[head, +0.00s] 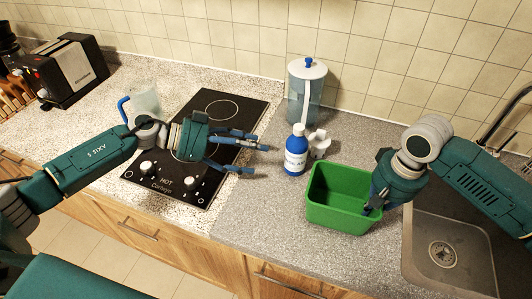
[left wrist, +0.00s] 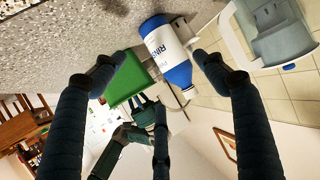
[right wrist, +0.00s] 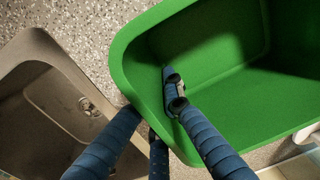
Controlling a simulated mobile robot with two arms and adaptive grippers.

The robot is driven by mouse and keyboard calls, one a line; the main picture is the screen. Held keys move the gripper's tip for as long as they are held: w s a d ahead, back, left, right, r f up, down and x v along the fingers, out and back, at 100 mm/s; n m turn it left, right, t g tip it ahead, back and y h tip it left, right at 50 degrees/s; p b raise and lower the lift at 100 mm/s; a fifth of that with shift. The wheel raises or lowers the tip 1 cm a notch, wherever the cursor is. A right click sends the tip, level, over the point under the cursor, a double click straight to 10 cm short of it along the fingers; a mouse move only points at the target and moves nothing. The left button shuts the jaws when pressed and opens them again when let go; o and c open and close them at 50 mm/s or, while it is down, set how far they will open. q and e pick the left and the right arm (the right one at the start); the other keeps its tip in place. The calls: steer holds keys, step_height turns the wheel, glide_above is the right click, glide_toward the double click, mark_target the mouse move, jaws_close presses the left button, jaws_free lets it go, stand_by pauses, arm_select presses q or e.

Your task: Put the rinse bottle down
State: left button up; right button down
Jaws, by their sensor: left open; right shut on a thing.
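My right gripper (head: 372,204) is shut on the right wall of the green tub (head: 335,216). The right wrist view shows its fingers on both sides of the tub's wall (right wrist: 150,75).
A clear container with a white lid (head: 307,95) stands behind the bottle. A small white object (head: 319,143) is right beside the bottle. The black hob (head: 181,185) lies under my left arm, with a clear jug (head: 145,100) beside it. The sink (head: 455,235) is at the right.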

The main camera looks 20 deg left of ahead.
arm_select(q)
steer(key=w+a+r+n+t+y, duration=0.15)
steer(key=w+r+n+t, duration=0.35)
steer(key=w+r+t, duration=0.8)
steer(key=w+a+r+n+y, duration=0.4)
steer(key=w+a+r+y, duration=0.1)
steer(key=w, duration=0.5)
steer(key=m+g+y, duration=0.5)
steer(key=g, duration=1.2)
glide_toward(294, 138)
steer(key=shift+h, duration=0.25)
steer(key=f, duration=0.1)
steer(key=w+f, duration=0.1)
steer(key=f, duration=0.3)
steer(key=shift+w+d+f, duration=0.1)
steer(key=shift+w+f, duration=0.15)
steer(key=shift+w, duration=0.1)
steer(key=f, duration=0.5)
steer(key=shift+w+d+f, duration=0.1)
steer(key=shift+d+f, duration=0.05)
steer(key=shift+d, duration=0.15)
steer(key=shift+w+d+f, duration=0.1)
steer(key=shift+d+f, duration=0.05)
steer(key=shift+f, duration=0.9)
steer(key=shift+w+d+f, duration=0.1)
steer(key=shift+d+f, duration=0.05)
steer(key=shift+f, duration=0.9)
steer(key=shift+d+f, duration=0.15)
steer(key=shift+f, duration=0.9)
